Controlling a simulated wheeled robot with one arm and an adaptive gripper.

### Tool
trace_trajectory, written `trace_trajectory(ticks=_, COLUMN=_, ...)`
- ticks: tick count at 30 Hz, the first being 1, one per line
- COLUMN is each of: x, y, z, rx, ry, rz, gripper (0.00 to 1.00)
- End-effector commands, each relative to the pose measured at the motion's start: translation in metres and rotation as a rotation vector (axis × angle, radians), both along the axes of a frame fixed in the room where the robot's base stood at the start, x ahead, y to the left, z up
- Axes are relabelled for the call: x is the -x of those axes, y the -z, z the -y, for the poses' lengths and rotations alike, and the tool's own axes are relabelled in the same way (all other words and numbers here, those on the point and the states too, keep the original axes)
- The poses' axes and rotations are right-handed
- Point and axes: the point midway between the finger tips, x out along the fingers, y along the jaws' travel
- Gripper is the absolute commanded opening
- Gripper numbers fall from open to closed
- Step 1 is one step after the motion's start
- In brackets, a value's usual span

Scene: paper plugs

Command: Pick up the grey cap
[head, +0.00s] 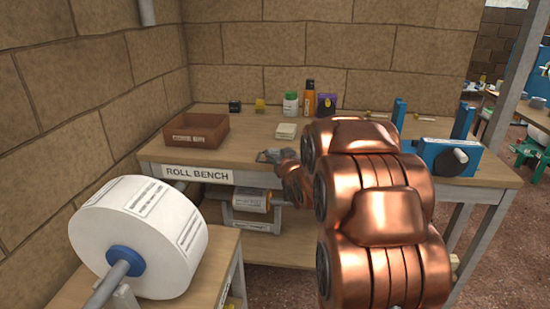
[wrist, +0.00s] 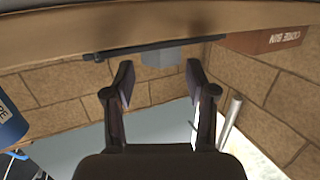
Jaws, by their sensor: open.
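A plain grey block-like thing, which looks like the grey cap (wrist: 160,58), shows in the wrist view, which is upside down. It lies beyond my gripper (wrist: 158,72), between the two dark fingertips as seen there. The fingers are spread and hold nothing. I cannot tell the distance from the fingertips to the grey thing. In the head view my gripper (head: 272,156) is small, at the front edge of the roll bench (head: 400,172), left of my copper arm. I cannot make out the grey cap in that view.
A brown bin (head: 196,134) stands left on the bench. A cream stack (head: 286,131), bottles (head: 309,98) and a purple box (head: 327,104) stand behind the gripper. A blue device (head: 448,156) is at right. A large white roll (head: 138,237) is front left. A dark bar (wrist: 160,47) lies by the grey thing.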

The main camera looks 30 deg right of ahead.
Motion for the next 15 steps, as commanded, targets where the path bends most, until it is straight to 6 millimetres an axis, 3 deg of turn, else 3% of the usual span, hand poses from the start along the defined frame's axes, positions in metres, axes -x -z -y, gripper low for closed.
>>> trace_trajectory(ticks=15, x=-0.036, y=0.01, z=0.01, rx=0.0, ry=0.0, rz=-0.003, gripper=0.56)
